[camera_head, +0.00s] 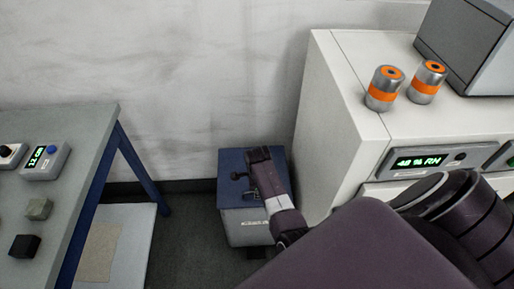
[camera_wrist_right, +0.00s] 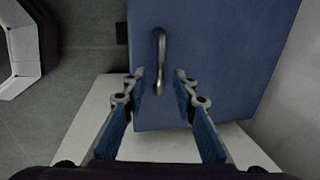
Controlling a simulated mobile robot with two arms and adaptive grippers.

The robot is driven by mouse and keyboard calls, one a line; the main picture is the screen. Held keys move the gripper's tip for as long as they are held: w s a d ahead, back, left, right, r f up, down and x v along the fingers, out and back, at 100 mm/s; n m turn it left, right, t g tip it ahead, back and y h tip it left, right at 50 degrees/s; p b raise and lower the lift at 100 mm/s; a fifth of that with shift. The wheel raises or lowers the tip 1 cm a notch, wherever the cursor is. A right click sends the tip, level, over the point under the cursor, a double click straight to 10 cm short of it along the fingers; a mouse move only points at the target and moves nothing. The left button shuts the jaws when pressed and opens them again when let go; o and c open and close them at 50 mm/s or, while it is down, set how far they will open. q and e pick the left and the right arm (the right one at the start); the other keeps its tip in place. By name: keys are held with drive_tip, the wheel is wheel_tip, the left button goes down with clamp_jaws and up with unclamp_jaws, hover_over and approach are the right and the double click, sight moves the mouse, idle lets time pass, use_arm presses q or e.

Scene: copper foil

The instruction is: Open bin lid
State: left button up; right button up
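The bin (camera_head: 245,228) is a light box on the floor with a blue lid (camera_head: 230,160) lying flat on top. The lid (camera_wrist_right: 220,60) fills much of the right wrist view, with a metal bar handle (camera_wrist_right: 161,60) on it. My right gripper (camera_wrist_right: 158,78) is open above the lid. The handle shows between its two fingers, which appear apart from it. In the head view my right gripper (camera_head: 254,166) is over the lid and hides part of it. My left gripper is not in view.
A white cabinet (camera_head: 315,125) stands close to the right of the bin, with two orange-banded cans (camera_head: 384,88) and a grey box (camera_head: 465,45) on top. A grey bench (camera_head: 75,135) with small devices stands at left. Floor (camera_head: 185,235) is clear between bench and bin.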

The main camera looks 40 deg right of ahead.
drive_tip(key=shift+f, duration=0.45)
clamp_jaws()
